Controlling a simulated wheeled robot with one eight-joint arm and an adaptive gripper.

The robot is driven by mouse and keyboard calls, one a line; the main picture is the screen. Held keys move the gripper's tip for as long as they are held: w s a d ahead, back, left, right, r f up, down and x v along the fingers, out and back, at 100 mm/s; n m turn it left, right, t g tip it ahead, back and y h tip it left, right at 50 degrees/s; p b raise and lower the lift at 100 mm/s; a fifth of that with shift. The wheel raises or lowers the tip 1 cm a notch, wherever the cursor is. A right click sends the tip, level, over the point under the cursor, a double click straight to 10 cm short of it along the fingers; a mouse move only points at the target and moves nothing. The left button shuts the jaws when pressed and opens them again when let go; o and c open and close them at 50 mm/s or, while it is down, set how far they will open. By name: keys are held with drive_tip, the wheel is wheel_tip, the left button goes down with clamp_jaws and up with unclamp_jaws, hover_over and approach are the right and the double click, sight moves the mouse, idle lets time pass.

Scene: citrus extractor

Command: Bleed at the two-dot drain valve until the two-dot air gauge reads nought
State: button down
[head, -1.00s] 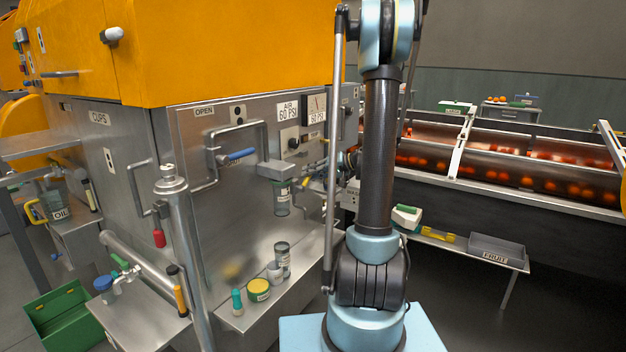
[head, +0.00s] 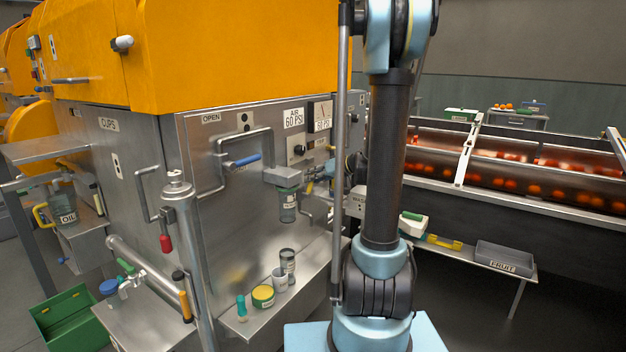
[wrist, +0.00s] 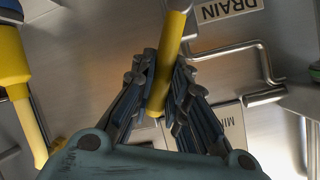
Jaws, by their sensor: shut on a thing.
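In the wrist view my gripper (wrist: 162,74) is shut on a yellow lever handle (wrist: 172,45), with one finger on each side of it. A DRAIN plate (wrist: 228,9) is just right of the handle's upper end. The air gauge (head: 320,114), a dark-framed dial, stands right of the AIR 60 PSI sign (head: 293,118). Its needle is too small to read surely. In the head view my arm hides most of the gripper and valve.
A blue-handled lever (head: 245,161) and bent pipes are left of the gauge. A steel shelf (head: 255,318) below holds jars and a small bottle. In the wrist view a second yellow handle (wrist: 25,115) is at left and a bent rod (wrist: 265,65) at right.

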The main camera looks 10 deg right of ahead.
drive_tip(key=shift+s+f, duration=0.15)
drive_tip(key=c, duration=1.5)
unclamp_jaws()
drive_tip(key=shift+c, duration=0.2)
drive_tip(key=v, duration=1.1)
drive_tip(key=shift+s+d+r, duration=0.15)
drive_tip(key=shift+d+r, duration=0.1)
drive_tip(key=shift+a, duration=0.1)
